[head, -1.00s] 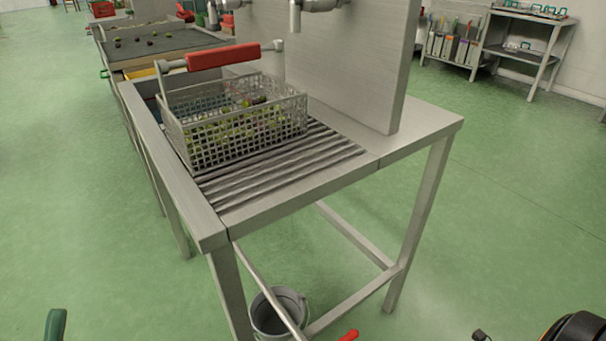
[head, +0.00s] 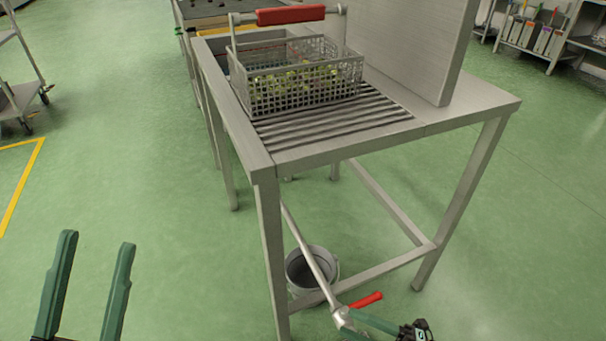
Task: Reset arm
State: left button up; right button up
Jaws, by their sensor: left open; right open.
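My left gripper (head: 97,240) is at the lower left with its two green fingers apart. It is empty, over open floor, and its base is cut off by the bottom edge. My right gripper (head: 352,325) is at the bottom centre-right, pointing left and partly cut off. Its green fingers show near the red lever (head: 366,300) and the end of the pipe (head: 307,255) under the table. I cannot tell whether they touch. I see nothing held in the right gripper.
A metal table (head: 480,103) with a ribbed drain area bears a wire basket (head: 303,95) with a red handle (head: 290,15) and green olives inside. A grey bucket (head: 326,268) stands below. A trolley (head: 22,95) is at the far left.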

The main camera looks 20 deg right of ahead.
jog(key=a+r+m+t, duration=0.3)
jog(key=r, duration=0.9)
jog(key=a+r+m+t, duration=0.2)
jog(key=r+m+t, duration=0.15)
jog(key=r, duration=0.85)
jog(key=a+r+m+t, duration=0.2)
jog(key=a+r+m, duration=0.15)
jog(key=r, duration=0.75)
jog(key=w+d+m+g+h+p, duration=0.15)
jog(key=w+m+h+p, duration=0.4)
jog(key=p, duration=0.55)
pick_arm(q)
jog(key=w+a+f+n+g+y+p, duration=0.35)
jog(key=w+n+y+p, duration=0.4)
jog(key=y, duration=0.25)
jog(key=s+a+f+n+g+y+p, duration=0.1)
jog(key=s+f+g+p, duration=0.6)
jog(key=p, duration=1)
jog(key=s+n+g+y, duration=0.1)
jog(key=s+g+y, duration=0.1)
jog(key=s, duration=0.1)
jog(key=shift+a+p, duration=0.3)
pick_arm(e)
jog(key=s+d+f+m+g+h, duration=0.4)
jog(key=s+f+g+h, duration=0.3)
jog(key=f+g, duration=0.3)
jog(key=shift+s+m+g, duration=0.45)
jog(key=shift+s+g, duration=0.05)
